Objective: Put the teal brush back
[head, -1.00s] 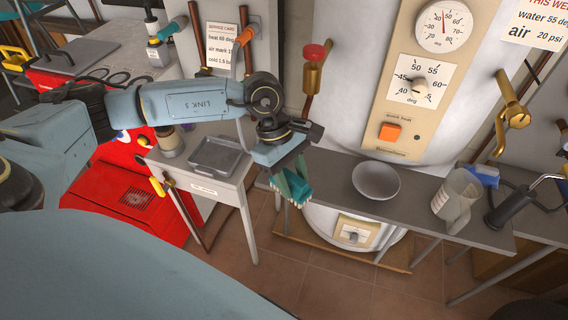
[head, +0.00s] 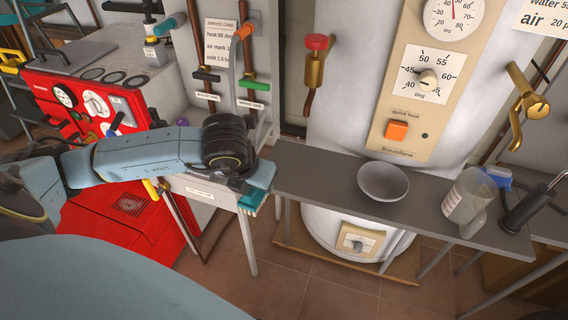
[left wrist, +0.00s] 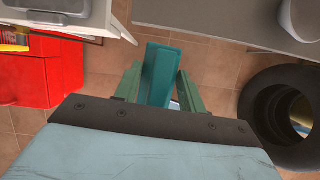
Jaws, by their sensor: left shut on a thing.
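In the head view my arm and wrist partly hide the fingers and the small table top. My right gripper is not in view.
The small table (head: 228,197) stands beside a red burner (head: 125,215). A long grey bench (head: 320,180) to the right carries a bowl (head: 383,181) and a clear jug (head: 466,198). A panel behind has a green-handled valve (head: 256,86) and a black-handled one (head: 207,75).

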